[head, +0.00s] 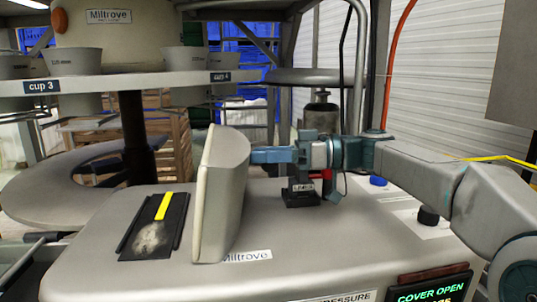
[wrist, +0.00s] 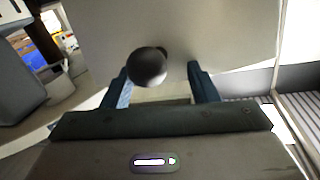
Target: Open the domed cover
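The domed cover (head: 222,195) stands raised, nearly upright, on the grey machine top (head: 150,275). The dark strip (head: 150,240) with a yellow bar lies uncovered to its left. My gripper (head: 256,155) is at the right face of the cover, near its upper part. In the wrist view, the cover (wrist: 225,30) fills the top, and its dark round knob (wrist: 148,67) shows between my finger tips. The fingers of my gripper (wrist: 158,72) are apart, with a clear gap between the knob and the right finger. Whether the left finger touches the knob cannot be told.
A display (head: 432,294) at the front reads "COVER OPEN". A small labelled black block (head: 302,196) stands below my wrist. A blue cap (head: 378,181) and a black knob (head: 428,215) sit further right. A cup carousel (head: 100,84) overhangs the left back.

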